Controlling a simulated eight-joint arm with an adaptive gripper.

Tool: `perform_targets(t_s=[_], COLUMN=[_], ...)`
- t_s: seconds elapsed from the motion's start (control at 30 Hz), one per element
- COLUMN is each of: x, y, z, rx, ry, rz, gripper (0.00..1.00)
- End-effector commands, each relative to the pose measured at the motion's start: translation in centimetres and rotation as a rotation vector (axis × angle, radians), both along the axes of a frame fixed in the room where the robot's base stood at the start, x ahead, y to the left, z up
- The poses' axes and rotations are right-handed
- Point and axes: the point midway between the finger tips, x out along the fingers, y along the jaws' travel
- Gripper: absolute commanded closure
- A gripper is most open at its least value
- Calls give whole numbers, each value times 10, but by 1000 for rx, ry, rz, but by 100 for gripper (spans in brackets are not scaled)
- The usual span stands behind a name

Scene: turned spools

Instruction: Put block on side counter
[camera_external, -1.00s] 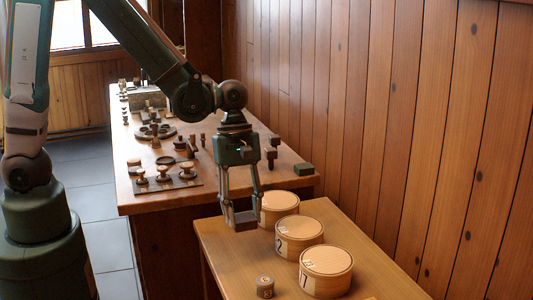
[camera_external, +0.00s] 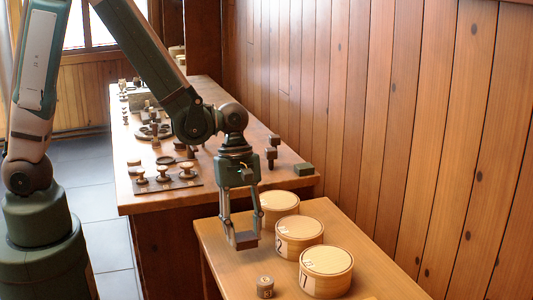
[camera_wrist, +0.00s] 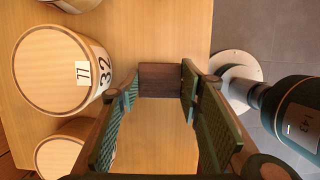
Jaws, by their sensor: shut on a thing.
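A small dark brown block (camera_external: 246,241) is held between the fingertips of my gripper (camera_external: 241,232), which is shut on it. In the wrist view the block (camera_wrist: 160,80) sits between the two green-padded fingers, over pale wood. The nearer wooden counter (camera_external: 222,262), likely the side counter, lies below the block. I cannot tell whether the block touches its top or hangs just above it.
Round pale boxes stand right of my gripper: a rear one (camera_external: 279,201), a middle one (camera_external: 299,229) and a front one (camera_external: 326,263). A small round spool (camera_external: 265,287) stands in front. The long workbench (camera_external: 225,195) behind holds several turned pieces.

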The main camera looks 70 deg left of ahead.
Motion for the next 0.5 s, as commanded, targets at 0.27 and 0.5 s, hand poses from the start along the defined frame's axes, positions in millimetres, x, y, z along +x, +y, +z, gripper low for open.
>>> perform_targets(t_s=[0.27,0.5], x=[0,0], y=[0,0], z=[-8,-31], rx=[0,0], ry=[0,0], rz=[0,0], gripper=[74,74])
